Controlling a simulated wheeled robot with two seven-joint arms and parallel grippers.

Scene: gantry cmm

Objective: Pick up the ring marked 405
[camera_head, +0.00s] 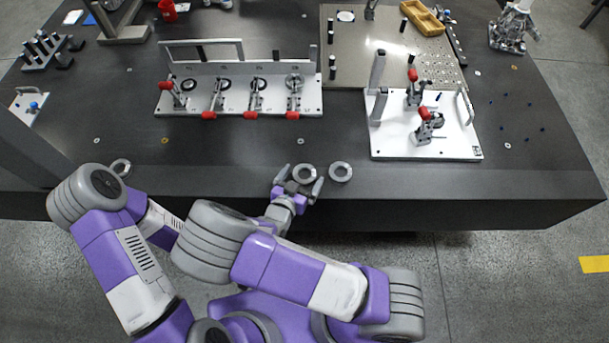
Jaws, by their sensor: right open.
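Three grey metal rings lie flat near the table's front edge. One ring (304,165) is at my right gripper, a second ring (340,164) is just to its right, and a third ring (121,160) is far to the left. Any markings are too small to read, so I cannot tell which is 405. My right gripper (299,181) is open, its fingertips at the near side of the first ring, partly overlapping it in view. I cannot tell whether they touch it. My left arm shows at the left, but its gripper does not show.
A white fixture (310,102) with several red-handled clamps stands behind the rings. A white plate (390,150) with red-tipped clamps stands at the right. A perforated plate (380,50) with a yellow tray (422,18) lies behind it. The table (220,155) is clear between the left and middle rings.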

